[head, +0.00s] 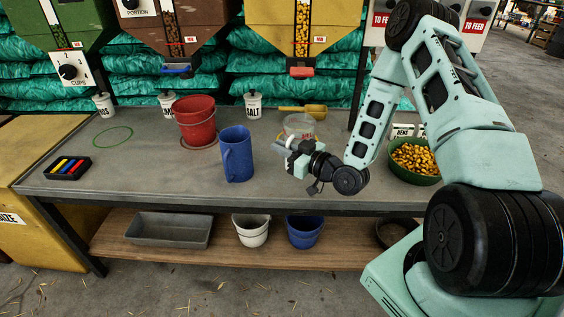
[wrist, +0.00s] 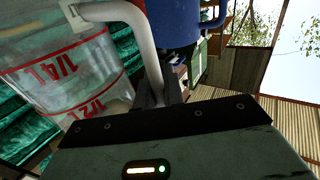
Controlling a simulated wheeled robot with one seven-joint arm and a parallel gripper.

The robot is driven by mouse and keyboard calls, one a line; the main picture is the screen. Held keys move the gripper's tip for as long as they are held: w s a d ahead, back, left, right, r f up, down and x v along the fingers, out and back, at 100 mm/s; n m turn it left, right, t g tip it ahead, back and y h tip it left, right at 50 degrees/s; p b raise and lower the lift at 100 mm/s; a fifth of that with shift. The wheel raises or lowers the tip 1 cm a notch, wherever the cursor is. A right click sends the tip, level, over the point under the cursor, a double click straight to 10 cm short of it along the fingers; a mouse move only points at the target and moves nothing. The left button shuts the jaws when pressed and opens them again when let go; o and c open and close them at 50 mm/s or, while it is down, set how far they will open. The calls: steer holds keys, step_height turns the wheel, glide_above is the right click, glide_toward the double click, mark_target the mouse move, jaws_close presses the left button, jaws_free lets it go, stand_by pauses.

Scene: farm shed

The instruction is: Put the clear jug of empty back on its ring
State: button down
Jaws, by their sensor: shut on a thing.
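The clear jug (head: 299,124) is at the right-middle of the grey bench, partly hidden behind my gripper (head: 293,155). In the wrist view the jug (wrist: 68,75) is see-through, with red measuring marks and a white handle (wrist: 143,42). My gripper (wrist: 160,98) is shut on the handle. I cannot tell whether the jug touches the bench. A green ring (head: 113,137) lies bare on the bench at the left. A reddish ring (head: 199,147) shows under the red bucket (head: 195,118). Which ring is the jug's is not clear.
A blue jug (head: 237,155) stands close left of my gripper. A bowl of yellow kernels (head: 414,160) is at the right, and a yellow scoop (head: 303,110) lies behind the clear jug. A black tray (head: 67,168) sits far left.

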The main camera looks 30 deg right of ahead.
steer(key=shift+f, duration=2)
steer(key=shift+f+b, duration=0.15)
steer(key=shift+b, duration=0.2)
steer(key=c, duration=1.5)
jaws_free()
